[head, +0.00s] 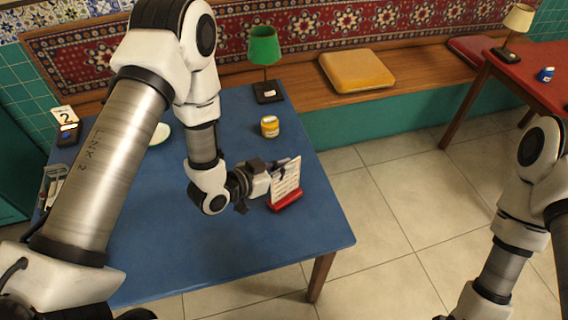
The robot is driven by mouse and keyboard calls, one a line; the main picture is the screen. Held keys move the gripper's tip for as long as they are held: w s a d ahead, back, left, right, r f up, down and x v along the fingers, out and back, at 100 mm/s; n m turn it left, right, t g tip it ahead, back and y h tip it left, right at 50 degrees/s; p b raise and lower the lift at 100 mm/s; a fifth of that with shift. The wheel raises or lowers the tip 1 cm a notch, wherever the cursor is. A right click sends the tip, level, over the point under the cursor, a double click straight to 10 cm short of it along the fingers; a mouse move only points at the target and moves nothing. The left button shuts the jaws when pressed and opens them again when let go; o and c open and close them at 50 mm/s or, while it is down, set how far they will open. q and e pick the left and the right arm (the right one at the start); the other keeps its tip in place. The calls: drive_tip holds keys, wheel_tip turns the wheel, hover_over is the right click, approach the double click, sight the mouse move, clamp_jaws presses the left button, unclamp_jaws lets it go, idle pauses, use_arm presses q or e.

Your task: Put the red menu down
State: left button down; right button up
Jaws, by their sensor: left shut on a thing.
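The red menu (286,186) shows as a white printed card standing in a red base. It is upright near the right edge of the blue table (190,248). My left gripper (277,167) is shut on the card's left side. The red base is at the tabletop, but I cannot tell whether it touches it. My right arm shows at the right edge, and its gripper is out of the picture.
A yellow jar (269,127) and a green lamp (264,60) stand farther back on the blue table. A white plate (160,134) is partly hidden by my left arm. A number sign (66,117) stands at the left. The table's front middle is clear.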

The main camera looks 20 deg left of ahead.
use_arm(q)
drive_tip(key=c, duration=1.3)
unclamp_jaws()
drive_tip(key=shift+d, duration=0.1)
drive_tip(key=shift+s+a, duration=0.1)
drive_tip(key=shift+a, duration=0.1)
drive_tip(key=p+v, duration=0.1)
drive_tip(key=v, duration=1)
drive_tip(key=shift+s+a+r, duration=0.15)
drive_tip(key=shift+s+r, duration=0.05)
drive_tip(key=shift+s, duration=0.1)
